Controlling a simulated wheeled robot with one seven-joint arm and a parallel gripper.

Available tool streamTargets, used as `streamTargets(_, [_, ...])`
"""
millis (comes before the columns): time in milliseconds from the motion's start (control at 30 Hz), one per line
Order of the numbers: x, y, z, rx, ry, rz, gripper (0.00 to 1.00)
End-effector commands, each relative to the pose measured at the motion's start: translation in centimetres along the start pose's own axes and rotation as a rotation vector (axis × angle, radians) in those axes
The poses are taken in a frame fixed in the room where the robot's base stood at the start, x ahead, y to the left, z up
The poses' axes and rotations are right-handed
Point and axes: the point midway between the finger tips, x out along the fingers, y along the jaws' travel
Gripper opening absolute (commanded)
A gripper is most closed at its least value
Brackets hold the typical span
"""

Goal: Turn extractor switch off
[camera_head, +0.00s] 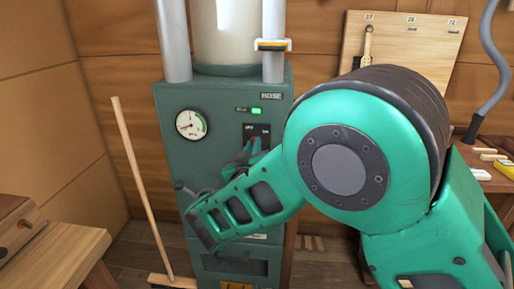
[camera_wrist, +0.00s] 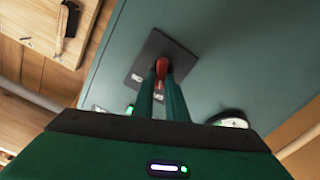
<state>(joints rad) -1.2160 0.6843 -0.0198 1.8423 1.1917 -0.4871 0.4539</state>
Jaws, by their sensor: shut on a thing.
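The extractor (camera_head: 173,135) is a grey-green cabinet in the middle of the head view. Its switch has a dark plate (camera_head: 263,130) with small labels that I cannot read surely. The red switch lever (camera_wrist: 162,65) stands out from the plate (camera_wrist: 184,62) in the wrist view. My gripper (camera_wrist: 163,75) is shut on the red lever, its two fingers close around it. In the head view my gripper (camera_head: 251,146) is at the switch and hides most of the lever. A green lamp (camera_head: 257,111) above the switch is lit.
A round gauge (camera_head: 191,124) is left of the switch. A broom with a wooden handle (camera_head: 142,185) leans at the left. A wooden bench (camera_head: 60,250) stands at lower left. A tool board (camera_head: 405,45) hangs at the back right, above a bench with small items.

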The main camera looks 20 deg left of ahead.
Motion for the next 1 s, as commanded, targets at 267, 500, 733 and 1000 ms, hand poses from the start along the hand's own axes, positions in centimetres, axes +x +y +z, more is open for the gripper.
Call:
streamTargets(267, [0.14,0.14,0.48,-0.043,-0.008,0.003,0.00])
streamTargets(500, [0.14,0.16,0.51,-0.045,-0.009,0.004,0.00])
streamTargets(733, [0.11,0.13,0.40,-0.044,-0.007,0.003,0.31])
streamTargets(1000, [-0.07,0.06,0.18,-0.041,-0.003,0.001,0.31])
